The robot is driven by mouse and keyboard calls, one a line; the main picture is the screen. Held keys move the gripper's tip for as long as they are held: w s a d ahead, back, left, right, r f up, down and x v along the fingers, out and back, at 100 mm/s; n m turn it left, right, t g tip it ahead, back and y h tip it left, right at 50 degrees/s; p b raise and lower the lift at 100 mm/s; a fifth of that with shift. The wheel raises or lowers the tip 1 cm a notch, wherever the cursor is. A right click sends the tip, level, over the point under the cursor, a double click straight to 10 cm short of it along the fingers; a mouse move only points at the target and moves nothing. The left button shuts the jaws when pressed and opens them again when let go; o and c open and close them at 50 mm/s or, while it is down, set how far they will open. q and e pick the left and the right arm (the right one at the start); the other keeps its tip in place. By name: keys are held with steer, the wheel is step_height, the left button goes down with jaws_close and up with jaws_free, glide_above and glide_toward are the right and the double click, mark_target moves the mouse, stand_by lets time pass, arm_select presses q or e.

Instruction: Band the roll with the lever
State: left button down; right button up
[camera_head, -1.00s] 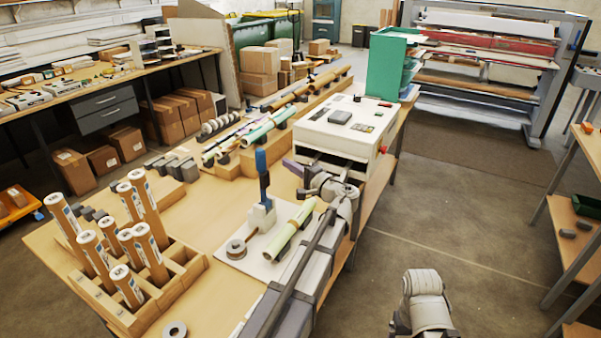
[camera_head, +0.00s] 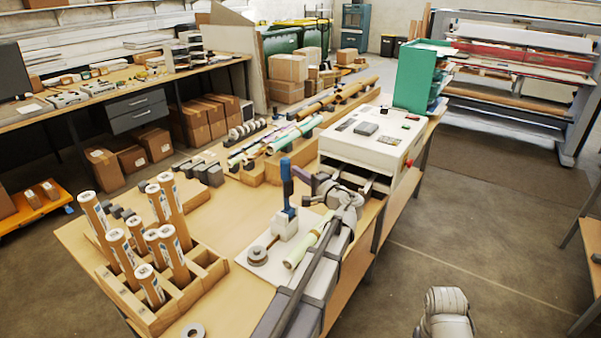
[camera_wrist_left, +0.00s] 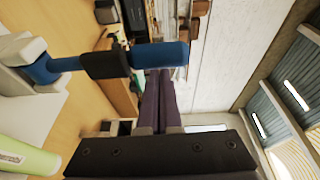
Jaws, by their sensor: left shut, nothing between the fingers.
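The blue lever (camera_head: 287,180) stands upright on a white press-like stand (camera_head: 286,224) on a white base plate (camera_head: 256,277). A pale green roll (camera_head: 301,249) lies on that plate, to the right of the stand and partly hidden by my left arm. My left gripper (camera_head: 301,174) is shut and empty, with dark purple fingers, close beside the lever on its right. In the left wrist view the lever's blue handle (camera_wrist_left: 160,55) crosses near the shut fingers (camera_wrist_left: 158,98); I cannot tell if they touch. The green roll's end (camera_wrist_left: 28,155) shows at lower left.
A wooden rack (camera_head: 205,285) of brown tubes stands at left. The white laminator (camera_head: 365,147) is behind my left gripper. Open table lies between rack and stand.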

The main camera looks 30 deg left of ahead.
mark_target(283, 163)
arm_select(q)
steer(key=a+h+p, duration=0.1)
steer(key=a+p, duration=0.1)
steer(key=a+r+h+p, duration=0.1)
steer(key=a+p, duration=0.1)
steer(key=a+n+h+p, duration=0.1)
steer(key=a+p, duration=0.1)
steer(key=p, duration=0.1)
steer(key=shift+w+r+g, duration=0.25)
steer(key=shift+r+g, duration=0.05)
steer(key=shift+g, duration=0.1)
steer(key=a+f+h+p, duration=0.2)
steer(key=a+h, duration=0.1)
steer(key=a, duration=0.3)
steer(key=shift+w+a+f+n+g, duration=0.15)
steer(key=shift+w+f+n+g, duration=0.05)
steer(key=shift+f+n+g, duration=0.1)
steer(key=w+r+p+v, duration=0.1)
steer(key=w+p+v, duration=0.1)
steer(key=p+v, duration=0.6)
steer(key=shift+w+v, duration=0.45)
steer(key=shift+v, duration=2.1)
